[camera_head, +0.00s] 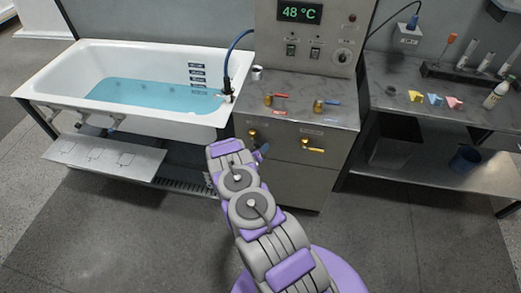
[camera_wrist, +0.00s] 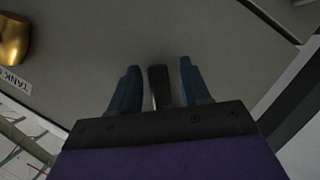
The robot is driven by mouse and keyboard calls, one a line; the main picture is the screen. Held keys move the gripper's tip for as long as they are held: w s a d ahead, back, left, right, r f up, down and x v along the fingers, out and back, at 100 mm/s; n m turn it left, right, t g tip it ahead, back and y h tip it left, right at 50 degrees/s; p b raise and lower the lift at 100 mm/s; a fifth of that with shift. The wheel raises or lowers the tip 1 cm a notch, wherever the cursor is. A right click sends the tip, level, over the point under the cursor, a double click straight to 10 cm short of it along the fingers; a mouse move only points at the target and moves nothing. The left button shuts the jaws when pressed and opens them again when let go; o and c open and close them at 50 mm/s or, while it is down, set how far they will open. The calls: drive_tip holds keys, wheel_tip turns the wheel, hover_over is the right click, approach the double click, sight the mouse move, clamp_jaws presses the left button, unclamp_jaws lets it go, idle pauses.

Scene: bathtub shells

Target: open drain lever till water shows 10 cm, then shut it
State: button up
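The white bathtub (camera_head: 60,70) holds blue water (camera_head: 150,95). Dark depth labels (camera_head: 197,76) run down its inner wall; their figures are too small to read. Two brass levers, left (camera_head: 252,134) and right (camera_head: 313,146), are on the cabinet front. My gripper (camera_head: 262,152) is just below and right of the left lever. In the wrist view, its blue fingers (camera_wrist: 158,68) are apart, with a dark bar between them that I cannot identify. A brass part (camera_wrist: 12,42) shows at the upper left beside a label (camera_wrist: 14,80) reading "TANK", partly cut off. No grip on a lever shows.
The panel display (camera_head: 300,13) reads 48 °C. A bench (camera_head: 430,108) with small items stands right. The floor in front is clear.

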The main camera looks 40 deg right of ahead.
drive_tip(key=p+v, duration=0.2)
drive_tip(key=v, duration=1.5)
drive_tip(key=shift+a, duration=0.2)
drive_tip(key=shift+r, duration=0.1)
idle(6.0)
